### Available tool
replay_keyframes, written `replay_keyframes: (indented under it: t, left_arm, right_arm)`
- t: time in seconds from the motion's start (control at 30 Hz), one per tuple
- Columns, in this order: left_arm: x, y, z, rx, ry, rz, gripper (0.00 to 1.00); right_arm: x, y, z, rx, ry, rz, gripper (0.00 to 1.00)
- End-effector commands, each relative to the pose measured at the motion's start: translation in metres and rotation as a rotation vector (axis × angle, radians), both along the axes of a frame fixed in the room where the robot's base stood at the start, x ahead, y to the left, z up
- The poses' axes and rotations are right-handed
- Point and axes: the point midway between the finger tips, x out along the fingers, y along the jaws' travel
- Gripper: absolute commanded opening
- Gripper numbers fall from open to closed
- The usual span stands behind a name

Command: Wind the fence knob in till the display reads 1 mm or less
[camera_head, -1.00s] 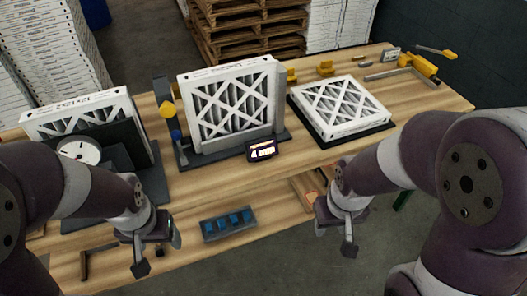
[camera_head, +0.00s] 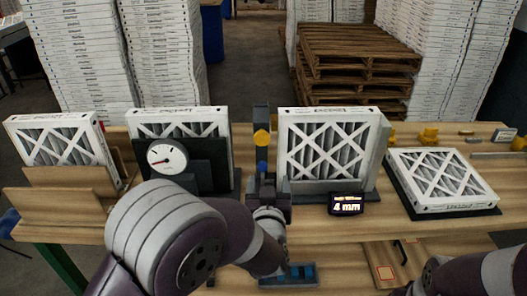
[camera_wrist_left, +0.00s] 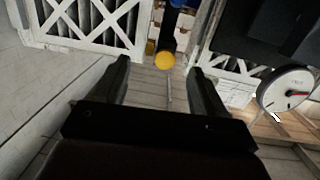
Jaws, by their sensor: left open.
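The black display (camera_head: 346,204) reads 4 mm. It sits at the front of a dark fixture holding an upright white-framed filter (camera_head: 330,148). Left of this filter stands a dark post with a round yellow knob (camera_head: 262,138) and a blue knob (camera_head: 262,167) below it. I cannot tell which is the fence knob. My left gripper (camera_head: 268,187) is in front of the post, just below the blue knob. In the left wrist view it is open and empty (camera_wrist_left: 160,75), with the yellow knob (camera_wrist_left: 165,60) beyond the fingers. My right gripper is out of view.
A dial gauge (camera_head: 167,156) stands on a dark plate left of the post. More filters stand at the left (camera_head: 62,150) and one lies on a dark base (camera_head: 440,180) at the right. A blue tray (camera_head: 300,272) lies near the front edge.

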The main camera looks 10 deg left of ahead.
Motion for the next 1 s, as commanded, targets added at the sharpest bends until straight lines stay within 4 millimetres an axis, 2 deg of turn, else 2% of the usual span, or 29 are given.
replay_keyframes:
  t: [0.03, 0.17, 0.27, 0.5, 0.63, 0.8, 1.0]
  left_arm:
    - [0.001, 0.006, 0.013, 0.019, -0.052, 0.030, 0.72]
    - [0.007, 0.014, 0.027, 0.058, -0.104, 0.058, 0.72]
    - [0.025, 0.020, 0.027, 0.060, -0.101, 0.059, 0.72]
    - [0.086, 0.037, 0.028, 0.059, -0.099, 0.058, 0.72]
    - [0.108, 0.043, 0.026, 0.059, -0.100, 0.056, 0.72]
    - [0.120, 0.047, 0.025, 0.059, -0.100, 0.054, 0.72]
    - [0.122, 0.047, 0.025, 0.059, -0.100, 0.054, 0.72]
  right_arm:
    - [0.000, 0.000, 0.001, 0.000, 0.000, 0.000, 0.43]
    - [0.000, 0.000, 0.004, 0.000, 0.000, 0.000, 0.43]
    - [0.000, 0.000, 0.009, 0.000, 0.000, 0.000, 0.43]
    - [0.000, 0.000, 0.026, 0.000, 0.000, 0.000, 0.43]
    - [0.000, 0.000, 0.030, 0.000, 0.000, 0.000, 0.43]
    - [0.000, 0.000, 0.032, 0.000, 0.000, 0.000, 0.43]
    - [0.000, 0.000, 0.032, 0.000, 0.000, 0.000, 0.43]
